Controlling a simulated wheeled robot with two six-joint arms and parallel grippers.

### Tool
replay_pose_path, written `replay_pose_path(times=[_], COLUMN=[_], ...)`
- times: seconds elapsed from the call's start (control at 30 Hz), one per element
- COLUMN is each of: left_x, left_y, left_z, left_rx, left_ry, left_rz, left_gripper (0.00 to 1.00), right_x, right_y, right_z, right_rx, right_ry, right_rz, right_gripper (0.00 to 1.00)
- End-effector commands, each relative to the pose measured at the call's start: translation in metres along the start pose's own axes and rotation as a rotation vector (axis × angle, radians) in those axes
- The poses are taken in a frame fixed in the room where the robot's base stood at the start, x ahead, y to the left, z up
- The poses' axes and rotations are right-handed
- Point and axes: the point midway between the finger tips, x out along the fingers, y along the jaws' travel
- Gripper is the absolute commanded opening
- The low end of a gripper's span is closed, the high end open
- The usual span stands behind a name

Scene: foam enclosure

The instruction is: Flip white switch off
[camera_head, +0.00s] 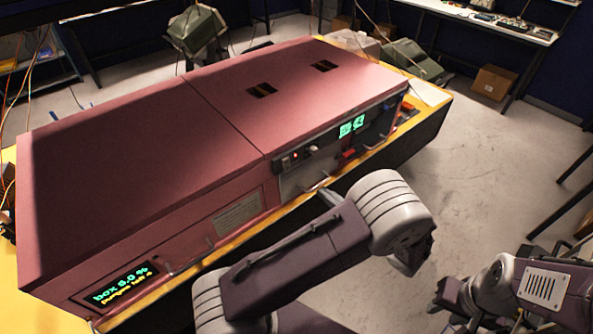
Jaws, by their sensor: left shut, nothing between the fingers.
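The control panel (327,160) is set in the front side of the long red box (150,160). A small pale part (312,149) sits at its upper left, near a red light (296,155); it may be the white switch, but its position is too small to read. My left gripper (408,264) is at the end of the arm bent in front of the box. It is shut and empty, mostly hidden by its own wrist, and apart from the panel. My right gripper (451,301) is low at the right, dark, away from the box; its jaw opening is unclear.
The panel also has green displays (351,127) and a red part (347,155). A lit text screen (122,287) is at the box's near left end. A yellow ledge (250,232) runs below the front. Grey floor (480,170) is clear to the right.

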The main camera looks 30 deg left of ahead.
Motion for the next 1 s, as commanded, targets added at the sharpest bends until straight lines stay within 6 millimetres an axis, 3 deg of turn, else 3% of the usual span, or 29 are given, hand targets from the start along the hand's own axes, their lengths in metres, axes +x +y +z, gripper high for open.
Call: replay_pose_path(times=[0.53,0.73,1.0], left_x=[0.11,0.128,0.131], left_y=[0.002,0.001,0.001], left_z=[0.004,0.002,0.0], left_rx=[0.002,0.002,0.001], left_ry=[0.002,0.001,0.001], left_rz=[0.006,0.003,0.001], left_gripper=[0.0,0.0,0.0], right_x=[-0.045,-0.051,-0.05], right_y=[-0.001,-0.001,-0.001], right_z=[-0.005,-0.005,-0.005], right_rx=[0.0,0.0,0.0], right_ry=[0.0,0.0,0.0], right_rz=[0.0,0.0,0.0], right_gripper=[0.36,0.36,0.36])
